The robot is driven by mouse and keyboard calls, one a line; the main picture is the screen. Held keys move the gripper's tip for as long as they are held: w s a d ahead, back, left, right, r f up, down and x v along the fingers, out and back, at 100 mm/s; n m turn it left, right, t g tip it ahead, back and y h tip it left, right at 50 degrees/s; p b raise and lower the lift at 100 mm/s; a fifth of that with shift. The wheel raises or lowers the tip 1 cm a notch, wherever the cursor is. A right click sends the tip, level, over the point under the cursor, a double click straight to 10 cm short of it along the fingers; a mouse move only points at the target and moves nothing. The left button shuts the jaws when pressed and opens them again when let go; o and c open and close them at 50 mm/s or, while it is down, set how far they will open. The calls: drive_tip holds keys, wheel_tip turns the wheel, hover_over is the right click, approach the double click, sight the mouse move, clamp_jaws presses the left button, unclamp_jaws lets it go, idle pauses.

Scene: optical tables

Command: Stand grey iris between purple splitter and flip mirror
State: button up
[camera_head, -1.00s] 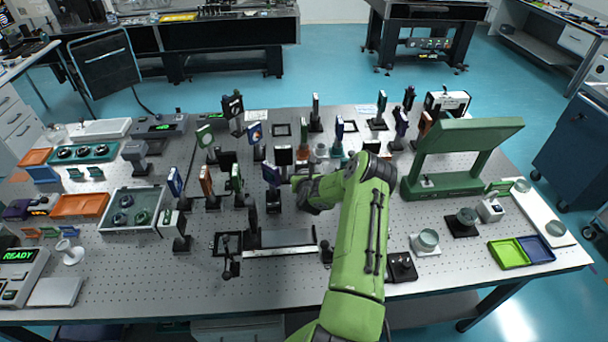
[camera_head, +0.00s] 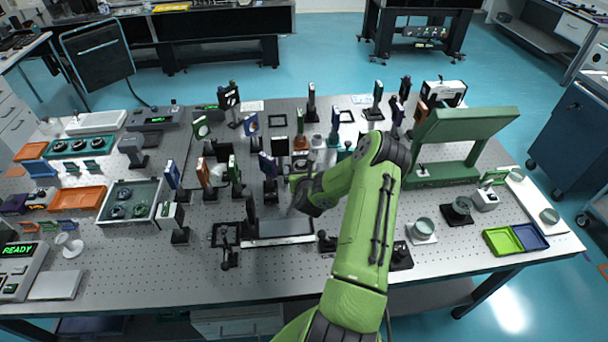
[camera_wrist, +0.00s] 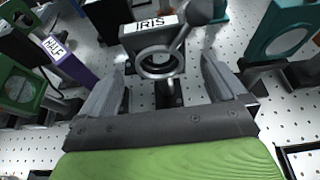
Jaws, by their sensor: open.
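The grey iris (camera_wrist: 158,64), a ring with a side lever under a white "IRIS" label, stands straight ahead in the wrist view. My gripper (camera_wrist: 164,72) is open, with one finger on each side of the iris; contact is not visible. A purple-edged mount labelled "HALF" (camera_wrist: 68,62) stands to the left in the wrist view. A purple mount also shows in the head view (camera_head: 267,163); I cannot tell which purple mount is the splitter. In the head view, my gripper (camera_head: 304,178) is partly hidden by my arm. I cannot pick out the flip mirror with certainty.
A green mount (camera_wrist: 22,90) stands at far left and a teal mount (camera_wrist: 282,32) at right in the wrist view. Several upright mounts crowd the table's middle. A large green frame (camera_head: 465,128) stands right of my arm. The perforated front surface (camera_head: 150,262) is mostly clear.

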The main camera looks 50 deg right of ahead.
drive_tip(key=v, duration=0.6)
drive_tip(key=shift+f, duration=0.15)
